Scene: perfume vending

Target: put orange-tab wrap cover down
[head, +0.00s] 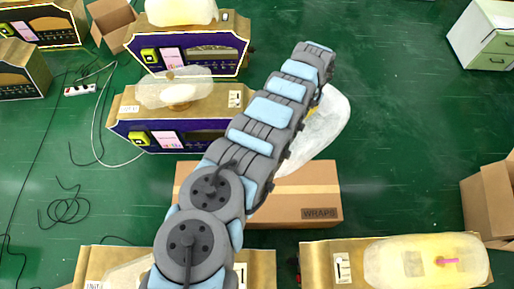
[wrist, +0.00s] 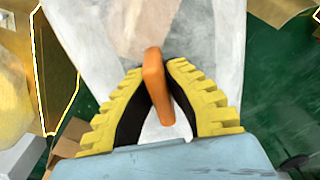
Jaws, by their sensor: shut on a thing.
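In the wrist view, my gripper (wrist: 156,67) has its yellow ribbed fingers shut on the upright orange tab (wrist: 155,85) of a whitish, translucent wrap cover (wrist: 215,45). The cover spreads out beyond and around the fingers. In the head view, the same cover (head: 332,120) hangs under the far end of my arm, near the cardboard box marked WRAPS (head: 270,190). My arm hides much of the cover, and only a bit of yellow from my gripper (head: 312,110) shows. I cannot tell how high the cover is.
A machine with a pink-tabbed cover (head: 425,262) stands at the lower right. More covered machines stand at the left (head: 175,92) and top left (head: 190,45). Open cartons stand at the right (head: 488,205) and top left (head: 110,20).

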